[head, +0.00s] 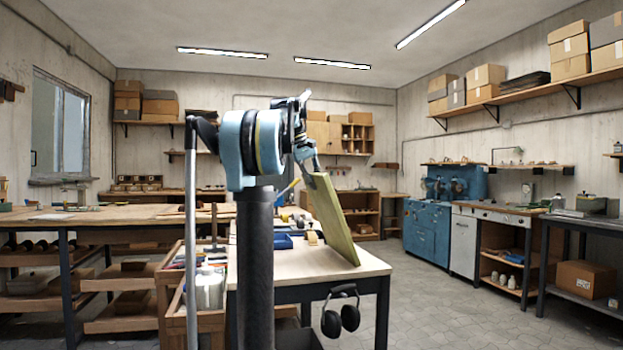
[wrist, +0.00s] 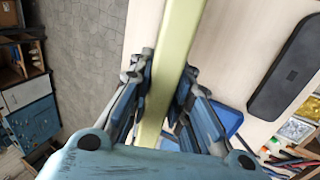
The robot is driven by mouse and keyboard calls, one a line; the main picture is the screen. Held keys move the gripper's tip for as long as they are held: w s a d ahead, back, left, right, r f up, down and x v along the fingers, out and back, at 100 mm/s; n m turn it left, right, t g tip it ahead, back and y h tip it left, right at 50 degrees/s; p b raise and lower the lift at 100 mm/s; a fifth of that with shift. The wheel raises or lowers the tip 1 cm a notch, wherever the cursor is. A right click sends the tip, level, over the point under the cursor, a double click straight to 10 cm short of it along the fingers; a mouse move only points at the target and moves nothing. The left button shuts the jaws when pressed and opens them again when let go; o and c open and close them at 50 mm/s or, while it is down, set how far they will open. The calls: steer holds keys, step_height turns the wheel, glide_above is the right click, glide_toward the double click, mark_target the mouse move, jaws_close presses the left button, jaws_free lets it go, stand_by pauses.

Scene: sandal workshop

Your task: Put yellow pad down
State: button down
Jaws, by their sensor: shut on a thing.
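The yellow pad (head: 335,222) is a long, flat, yellow-green board. My gripper (head: 312,168) is shut on its upper end, and the pad hangs steeply tilted, its lower end over the right part of the light-topped table (head: 310,264). I cannot tell if that lower end touches the top. In the wrist view the pad (wrist: 181,40) runs up edge-on between the fingers of my gripper (wrist: 168,75), with the table top (wrist: 228,50) to its right and the grey floor to its left.
A long dark case (wrist: 292,68) and a blue tray (wrist: 229,121) lie on the table, with small parts and tools beyond. Ear defenders (head: 341,311) hang at the table's front edge. A blue machine (head: 427,230) stands at the back right. Floor to the right is clear.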

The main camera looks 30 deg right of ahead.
steer(key=shift+f, duration=0.3)
steer(key=c, duration=1.5)
jaws_free()
steer(key=v, duration=1.2)
steer(key=shift+s, duration=0.1)
steer(key=shift+a, duration=0.1)
